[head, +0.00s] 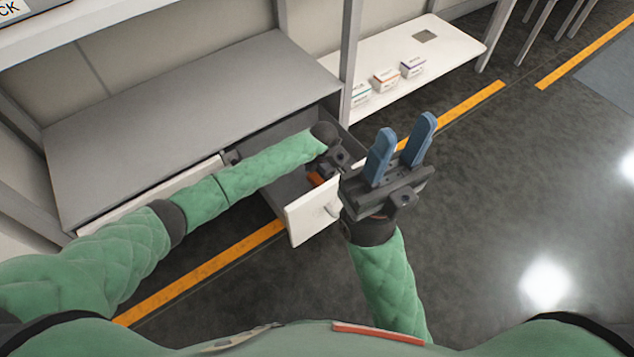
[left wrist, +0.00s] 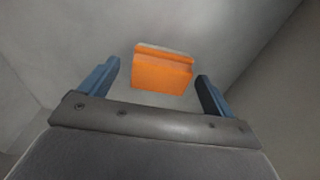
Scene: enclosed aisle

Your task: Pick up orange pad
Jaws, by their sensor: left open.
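The orange pad (left wrist: 163,70) lies inside the open drawer, seen in the left wrist view between and beyond the two blue fingers. In the head view only a small part of the orange pad (head: 315,178) shows, the rest hidden by my left arm and wrist. My left gripper (left wrist: 157,82) is open and empty, pointing down into the drawer (head: 311,212), with a finger on each side of the pad; contact cannot be told. My right gripper (head: 402,143) is raised at the right of the drawer, its blue fingers spread apart with nothing between them.
A grey countertop (head: 190,120) lies above the drawer, and a grey post (head: 348,62) stands at its right. A white shelf (head: 446,48) holds several small boxes (head: 386,80). Open dark floor (head: 500,190) with orange stripes is at the right.

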